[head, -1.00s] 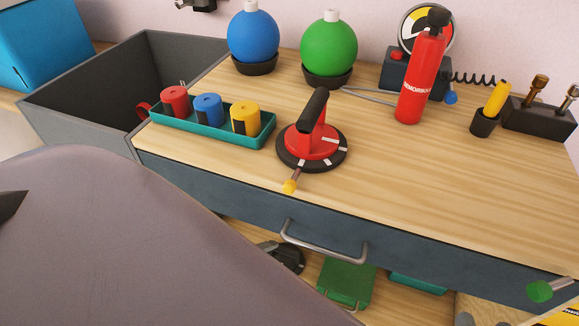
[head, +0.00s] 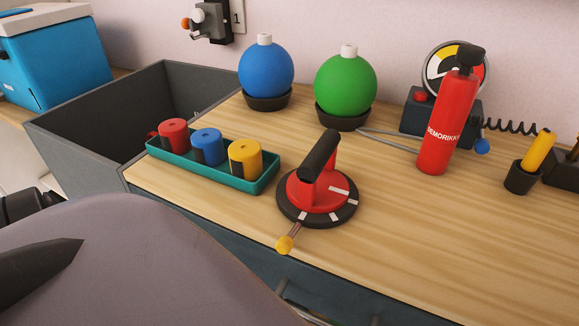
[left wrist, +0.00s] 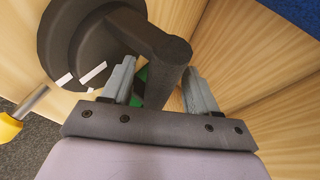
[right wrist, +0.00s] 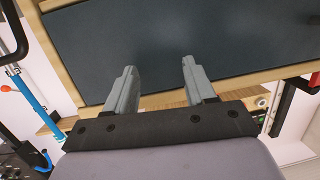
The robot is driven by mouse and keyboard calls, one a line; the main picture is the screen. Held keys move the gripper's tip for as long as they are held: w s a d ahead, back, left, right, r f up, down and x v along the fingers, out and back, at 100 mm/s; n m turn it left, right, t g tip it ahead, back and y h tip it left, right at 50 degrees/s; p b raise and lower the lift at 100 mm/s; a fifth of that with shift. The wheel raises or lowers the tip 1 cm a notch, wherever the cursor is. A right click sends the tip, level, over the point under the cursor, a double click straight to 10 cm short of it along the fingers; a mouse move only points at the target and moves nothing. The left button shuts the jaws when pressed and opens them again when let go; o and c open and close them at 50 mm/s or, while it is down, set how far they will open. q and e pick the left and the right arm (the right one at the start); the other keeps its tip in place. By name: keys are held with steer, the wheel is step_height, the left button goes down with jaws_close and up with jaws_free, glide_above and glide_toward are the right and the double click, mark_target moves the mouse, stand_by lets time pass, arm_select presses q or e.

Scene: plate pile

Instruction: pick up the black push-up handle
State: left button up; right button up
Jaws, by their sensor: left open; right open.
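The black push-up handle (left wrist: 158,45) shows in the left wrist view, with a dark round base (left wrist: 60,45) bearing white marks. The free end of its grip lies between the fingers of my left gripper (left wrist: 158,82), which is open; I cannot tell whether they touch it. The head view does not show this gripper or this handle. A similar handle with a red base (head: 317,190) and black grip stands on the counter in the head view. My right gripper (right wrist: 155,75) is open and empty in front of a dark panel (right wrist: 170,40).
The wooden counter (head: 400,220) holds a teal tray (head: 262,182) with several cups, a blue ball (head: 266,68), a green ball (head: 345,84) and a red extinguisher (head: 446,125). Wooden boards (left wrist: 235,70) stand close beside my left gripper. A yellow-tipped rod (left wrist: 10,128) juts out left of the base.

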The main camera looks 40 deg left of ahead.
arm_select(q)
jaws_close()
stand_by(1.3)
steer(key=shift+w+r, duration=0.1)
